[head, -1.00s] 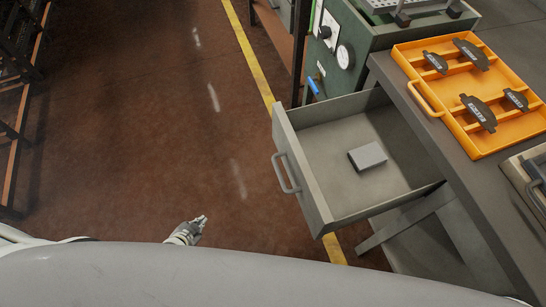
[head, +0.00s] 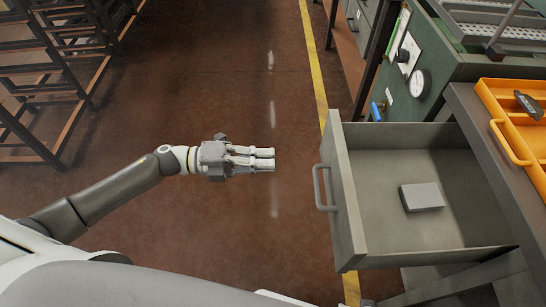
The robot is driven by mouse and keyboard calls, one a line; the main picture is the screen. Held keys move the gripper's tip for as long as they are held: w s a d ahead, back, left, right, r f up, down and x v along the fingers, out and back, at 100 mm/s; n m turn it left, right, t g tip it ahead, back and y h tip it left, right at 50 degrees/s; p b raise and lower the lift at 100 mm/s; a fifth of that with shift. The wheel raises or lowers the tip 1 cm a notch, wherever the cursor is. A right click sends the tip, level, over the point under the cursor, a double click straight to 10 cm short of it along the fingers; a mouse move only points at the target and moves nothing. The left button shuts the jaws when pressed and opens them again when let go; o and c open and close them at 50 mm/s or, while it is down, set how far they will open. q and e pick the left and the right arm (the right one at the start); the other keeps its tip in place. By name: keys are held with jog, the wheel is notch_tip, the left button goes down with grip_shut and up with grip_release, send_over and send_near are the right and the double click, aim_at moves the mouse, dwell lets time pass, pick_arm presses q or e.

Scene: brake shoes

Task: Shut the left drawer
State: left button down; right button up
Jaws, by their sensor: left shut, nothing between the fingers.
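The left drawer (head: 346,195) is pulled out from the grey workbench and stands open, with a grey handle (head: 321,188) on its front. A small grey box (head: 422,197) lies inside it. My left gripper (head: 273,159) is shut and empty. It points right toward the drawer front, with a gap between its fingertips and the handle. My right gripper is not in view.
An orange tray (head: 512,155) holding a dark brake shoe (head: 528,105) is on the workbench top (head: 480,125). A green machine (head: 450,65) with a dial stands behind the drawer. Dark racks (head: 75,60) stand at the far left. The brown floor between is clear.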

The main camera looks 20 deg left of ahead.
aim_at(327, 159)
pick_arm(q)
jog(key=x, duration=1)
jog(key=shift+p, duration=0.3)
jog(key=shift+x, duration=0.85)
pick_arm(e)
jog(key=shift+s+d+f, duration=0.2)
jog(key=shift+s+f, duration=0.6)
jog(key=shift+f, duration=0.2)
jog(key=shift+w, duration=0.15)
